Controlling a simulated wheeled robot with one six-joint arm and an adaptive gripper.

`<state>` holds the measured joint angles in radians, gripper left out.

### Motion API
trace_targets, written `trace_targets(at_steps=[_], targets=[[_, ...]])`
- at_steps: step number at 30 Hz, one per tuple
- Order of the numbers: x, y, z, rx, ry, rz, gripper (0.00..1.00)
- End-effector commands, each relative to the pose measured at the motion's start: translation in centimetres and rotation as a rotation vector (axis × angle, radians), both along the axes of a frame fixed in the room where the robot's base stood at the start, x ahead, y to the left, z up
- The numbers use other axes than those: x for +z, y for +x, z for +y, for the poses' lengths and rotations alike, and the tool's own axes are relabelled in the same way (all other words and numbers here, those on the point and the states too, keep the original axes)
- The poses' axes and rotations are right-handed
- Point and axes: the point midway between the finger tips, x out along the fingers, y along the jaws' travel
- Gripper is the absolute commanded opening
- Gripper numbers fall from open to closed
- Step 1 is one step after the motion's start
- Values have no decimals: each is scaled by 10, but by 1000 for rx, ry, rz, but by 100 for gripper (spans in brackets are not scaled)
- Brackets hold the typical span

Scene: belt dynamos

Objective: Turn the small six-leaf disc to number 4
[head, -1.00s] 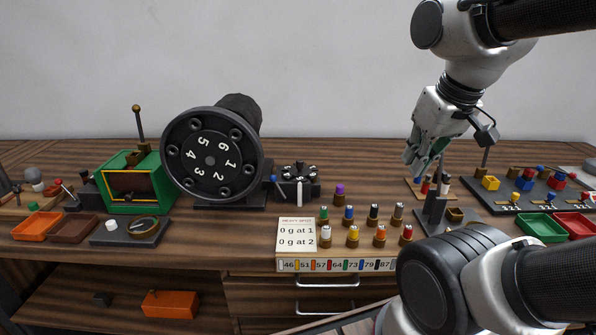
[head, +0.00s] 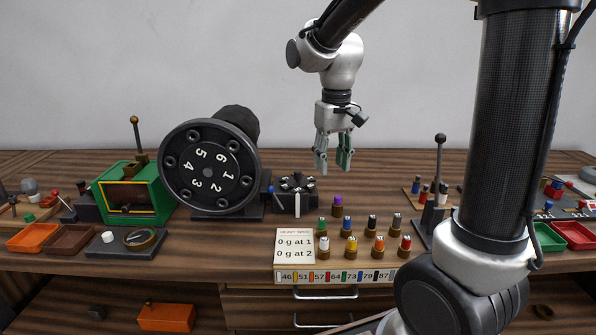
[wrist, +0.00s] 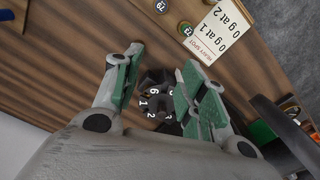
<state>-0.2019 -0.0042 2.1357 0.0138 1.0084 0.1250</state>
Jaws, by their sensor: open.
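The small six-leaf disc (head: 297,183) is dark with white numbers and lies face up on a dark block, with a white upright mark (head: 297,201) at its front. My gripper (head: 332,164) points down, open and empty, above the table and a little right of the disc in the head view. In the wrist view the disc (wrist: 153,100) shows between and beyond the open fingers (wrist: 160,78). The numbers 6, 1 and 2 can be read there. The right finger hides part of the disc. Which number stands at the mark is too small to tell.
A large black numbered wheel (head: 210,172) stands close left of the disc. A blue-tipped lever (head: 271,190) is beside the block. A purple-topped peg (head: 337,205), several coloured pegs and a white card (head: 294,246) are in front and to the right.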

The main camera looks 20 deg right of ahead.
Motion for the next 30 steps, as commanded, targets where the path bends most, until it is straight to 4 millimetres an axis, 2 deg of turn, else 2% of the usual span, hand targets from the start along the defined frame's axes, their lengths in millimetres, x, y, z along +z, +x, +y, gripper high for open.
trace_targets(at_steps=[1,6,8,9,14,24,30], targets=[[-9,24,12,-17,-4,24,42],[-21,89,40,-126,-4,37,42],[-11,108,45,-186,6,13,42],[1,117,47,-227,16,-10,42],[-4,114,47,-311,14,1,42],[-57,114,48,-312,14,1,42],[-74,114,48,-311,14,0,42]])
